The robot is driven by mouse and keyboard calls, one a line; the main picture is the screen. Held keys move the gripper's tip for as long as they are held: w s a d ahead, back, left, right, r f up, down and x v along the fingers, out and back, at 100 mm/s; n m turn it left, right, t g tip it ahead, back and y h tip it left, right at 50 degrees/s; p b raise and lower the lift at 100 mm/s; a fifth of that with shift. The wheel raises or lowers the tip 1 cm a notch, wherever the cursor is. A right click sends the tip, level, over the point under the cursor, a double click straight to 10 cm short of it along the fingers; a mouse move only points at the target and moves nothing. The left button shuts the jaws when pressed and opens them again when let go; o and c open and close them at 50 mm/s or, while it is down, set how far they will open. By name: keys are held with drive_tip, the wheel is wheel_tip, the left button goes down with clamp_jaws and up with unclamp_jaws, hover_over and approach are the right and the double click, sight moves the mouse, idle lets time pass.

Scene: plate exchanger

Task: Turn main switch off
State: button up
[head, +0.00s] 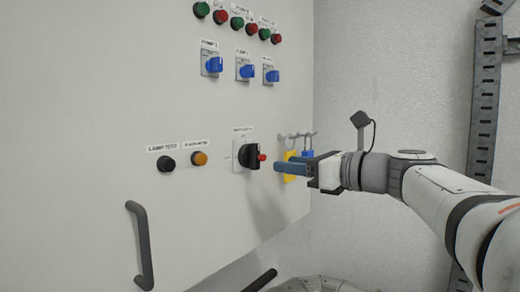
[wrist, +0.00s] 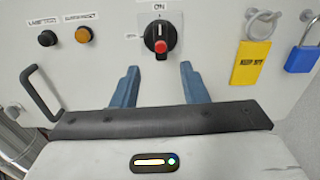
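The main switch (head: 252,157) is a black rotary knob with a red part, on the light cabinet panel. In the wrist view the switch (wrist: 162,38) is at top centre, with an "ON" label above it and a small label to its left, too small to read. The knob's handle looks upright, towards "ON". My gripper (wrist: 158,67) is open and empty, its two blue fingers apart below the knob in the picture. In the head view my gripper (head: 277,167) is just right of the knob, in front of the panel and apparently not touching it.
A yellow tag (wrist: 251,63) and a blue padlock (wrist: 302,59) hang from hooks right of the switch. A black button (head: 166,163) and an orange button (head: 199,158) are to its left. A dark door handle (head: 140,245) sticks out lower left. Blue pump knobs (head: 245,71) are above.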

sight(259, 154)
drive_tip(key=shift+m, duration=0.3)
drive_tip(key=x, duration=0.2)
drive_tip(key=r+p+x, duration=0.1)
drive_tip(key=x, duration=0.1)
drive_tip(key=p+x, duration=0.1)
drive_tip(key=x, duration=0.1)
drive_tip(key=shift+w+a+r, duration=0.1)
drive_tip(key=shift+w+r, duration=0.1)
drive_tip(key=shift+r, duration=0.05)
drive_tip(key=shift+w+a+f, duration=0.1)
drive_tip(key=shift+w+a, duration=0.35)
drive_tip(key=shift+a, duration=0.1)
drive_tip(key=shift+c, duration=0.4)
clamp_jaws()
